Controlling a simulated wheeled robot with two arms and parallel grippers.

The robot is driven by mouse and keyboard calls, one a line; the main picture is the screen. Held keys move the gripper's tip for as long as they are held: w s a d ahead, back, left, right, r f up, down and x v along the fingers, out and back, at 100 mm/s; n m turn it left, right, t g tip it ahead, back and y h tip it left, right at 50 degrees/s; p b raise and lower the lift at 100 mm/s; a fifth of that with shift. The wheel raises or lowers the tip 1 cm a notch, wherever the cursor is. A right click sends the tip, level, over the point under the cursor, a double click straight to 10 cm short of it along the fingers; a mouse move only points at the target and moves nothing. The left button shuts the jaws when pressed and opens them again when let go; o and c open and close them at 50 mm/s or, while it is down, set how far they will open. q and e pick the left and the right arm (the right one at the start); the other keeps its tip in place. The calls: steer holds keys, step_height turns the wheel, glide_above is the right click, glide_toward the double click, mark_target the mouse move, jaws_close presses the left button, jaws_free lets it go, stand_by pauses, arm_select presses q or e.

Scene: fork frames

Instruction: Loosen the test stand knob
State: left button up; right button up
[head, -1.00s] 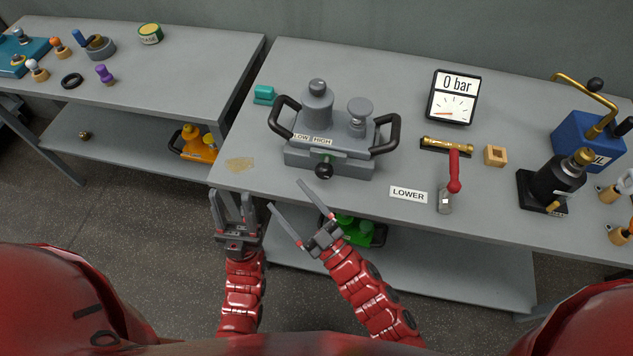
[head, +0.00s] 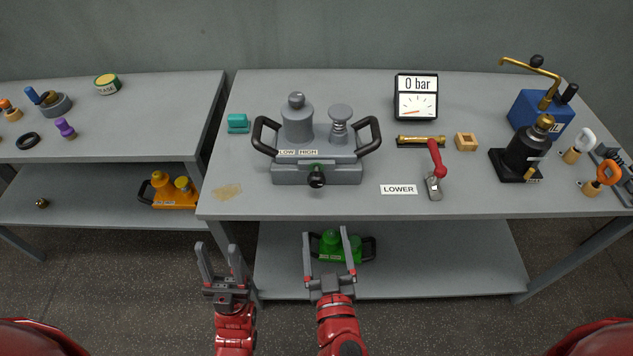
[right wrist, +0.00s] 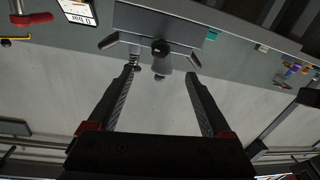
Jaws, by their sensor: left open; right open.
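The grey test stand (head: 317,172) sits on the workbench with a black handle on each side and a LOW/HIGH label on top. Its round black knob (head: 316,180) is on the front face, by a small green mark. My right gripper (head: 330,236) is open and empty, in front of the bench edge and below the knob. In the right wrist view the knob (right wrist: 160,47) shows beyond and between the open fingers, apart from them. My left gripper (head: 219,256) is open and empty, left of the right one, in front of the bench.
A LOWER label (head: 398,189) and a red-handled lever (head: 436,172) are right of the stand. A 0 bar gauge (head: 416,98) stands behind. A green unit (head: 340,246) sits on the lower shelf behind my right gripper. The bench top before the stand is clear.

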mark_target(317, 184)
steer(key=w+p, duration=0.2)
steer(key=w, duration=0.3)
steer(key=w+a+p, duration=0.1)
steer(key=w+p, duration=0.1)
steer(key=w, duration=0.2)
steer(key=w+p, duration=0.1)
steer(key=w, duration=0.4)
steer(key=shift+w+a+r+p, duration=0.15)
steer(key=shift+w+a+p, duration=0.2)
steer(key=shift+p, duration=0.05)
steer(key=shift+w+a, duration=0.1)
steer(key=shift+w, duration=0.65)
jaws_close()
steer(key=shift+n, duration=0.3)
